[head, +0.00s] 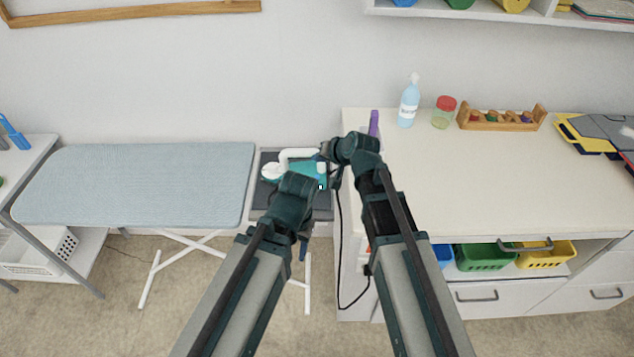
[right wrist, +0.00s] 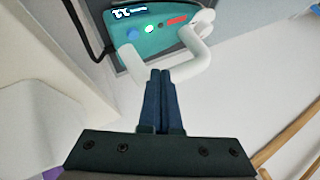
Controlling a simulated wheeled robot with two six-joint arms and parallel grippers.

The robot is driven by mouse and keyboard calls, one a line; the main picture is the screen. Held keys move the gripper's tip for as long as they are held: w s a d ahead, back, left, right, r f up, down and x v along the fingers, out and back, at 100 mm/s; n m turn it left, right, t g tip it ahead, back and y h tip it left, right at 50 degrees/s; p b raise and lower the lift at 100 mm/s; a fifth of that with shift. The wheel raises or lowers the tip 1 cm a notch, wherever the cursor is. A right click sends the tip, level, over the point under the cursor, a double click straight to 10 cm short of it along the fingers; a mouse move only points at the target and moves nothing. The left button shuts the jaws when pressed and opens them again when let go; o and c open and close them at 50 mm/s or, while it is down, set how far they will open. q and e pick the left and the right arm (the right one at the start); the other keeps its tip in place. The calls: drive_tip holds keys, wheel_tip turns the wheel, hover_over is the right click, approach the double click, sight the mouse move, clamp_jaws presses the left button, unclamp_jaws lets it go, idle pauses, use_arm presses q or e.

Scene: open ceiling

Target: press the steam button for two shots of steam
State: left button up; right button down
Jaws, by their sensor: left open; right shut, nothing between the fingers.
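The teal steam iron (head: 305,172) with a white handle (head: 298,154) lies on a dark grey board left of the worktop, partly hidden by my arms. I cannot tell which is the steam button. My right gripper (right wrist: 160,73) is shut and empty, its tips close to the white handle (right wrist: 180,72); contact is unclear. My left gripper (head: 303,247) is open, below and in front of the iron.
The light blue ironing board (head: 140,185) stands to the left. The cream worktop (head: 480,185) at right holds a spray bottle (head: 408,104), a red-lidded jar (head: 443,112) and a wooden rack (head: 500,118). A black cord (head: 341,235) hangs beside the cabinet.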

use_arm(q)
drive_tip(key=shift+f+b, duration=1.8)
drive_tip(key=shift+f, duration=0.55)
use_arm(e)
drive_tip(key=shift+f, duration=2.35)
use_arm(q)
drive_tip(key=shift+f+b, duration=0.4)
use_arm(e)
drive_tip(key=shift+f, duration=0.4)
use_arm(q)
drive_tip(key=shift+f+b, duration=0.4)
drive_tip(key=shift+b, duration=0.05)
use_arm(e)
drive_tip(key=shift+f, duration=0.4)
use_arm(q)
drive_tip(key=shift+r, duration=0.1)
use_arm(e)
drive_tip(key=shift+r, duration=0.1)
use_arm(q)
drive_tip(key=shift+r+p, duration=0.75)
drive_tip(key=shift+p, duration=0.15)
use_arm(e)
drive_tip(key=shift+r, duration=0.8)
use_arm(q)
drive_tip(key=shift+r, duration=0.1)
wheel_tip(320, 180, up, 5)
drive_tip(key=p, duration=0.5)
use_arm(e)
wheel_tip(320, 180, up, 5)
